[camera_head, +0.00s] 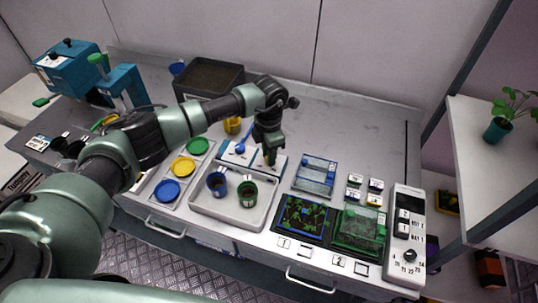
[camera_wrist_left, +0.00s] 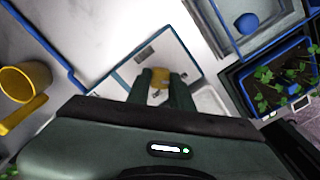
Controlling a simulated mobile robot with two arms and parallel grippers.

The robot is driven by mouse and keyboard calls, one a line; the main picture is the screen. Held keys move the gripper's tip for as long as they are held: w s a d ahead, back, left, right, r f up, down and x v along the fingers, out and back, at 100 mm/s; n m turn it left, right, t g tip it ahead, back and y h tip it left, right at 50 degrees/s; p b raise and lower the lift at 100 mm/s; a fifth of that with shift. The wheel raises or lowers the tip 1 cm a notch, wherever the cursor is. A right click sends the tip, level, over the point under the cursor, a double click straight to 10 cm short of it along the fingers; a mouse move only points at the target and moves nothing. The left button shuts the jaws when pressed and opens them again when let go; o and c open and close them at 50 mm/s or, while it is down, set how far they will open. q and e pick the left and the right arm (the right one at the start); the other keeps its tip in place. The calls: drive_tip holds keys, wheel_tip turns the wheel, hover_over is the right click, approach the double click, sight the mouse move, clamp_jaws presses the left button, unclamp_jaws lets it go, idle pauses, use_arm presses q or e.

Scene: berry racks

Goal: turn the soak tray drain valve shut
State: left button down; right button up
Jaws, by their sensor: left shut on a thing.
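The pale soak tray (camera_head: 262,222) stands in the middle of the bench, with a blue cup (camera_head: 216,184) and a green cup (camera_head: 247,193) in it. My left gripper (camera_head: 270,158) points down just behind the tray's back right side, over a pale plate (camera_head: 236,156). In the left wrist view, my left gripper (camera_wrist_left: 164,90) is shut on a small yellow part (camera_wrist_left: 158,80), which appears to be the drain valve handle. The fingers hide some of it, and I cannot tell its exact angle. My right gripper is not in view.
A yellow cup (camera_head: 232,126) and a blue-handled tool (camera_head: 242,144) are behind the tray. A blue-rimmed clear box (camera_head: 316,174), a dark plant tray (camera_head: 303,219) and a green clear box (camera_head: 358,232) are to the right. The bench's back right (camera_head: 370,130) is clear.

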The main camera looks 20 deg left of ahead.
use_arm(q)
drive_tip(key=shift+f+b, duration=0.15)
drive_tip(key=shift+b, duration=0.2)
drive_tip(key=m+b, duration=1)
drive_tip(key=b, duration=0.3)
drive_tip(key=shift+m, duration=0.3)
drive_tip(key=m+b, duration=0.2)
drive_tip(key=m, duration=0.1)
drive_tip(key=shift+m+b, duration=0.3)
drive_tip(key=shift+r+m+b, duration=0.2)
drive_tip(key=shift+m+b, duration=0.7)
drive_tip(key=shift+m, duration=0.7)
drive_tip(key=c, duration=1.3)
unclamp_jaws()
drive_tip(key=shift+o, duration=0.2)
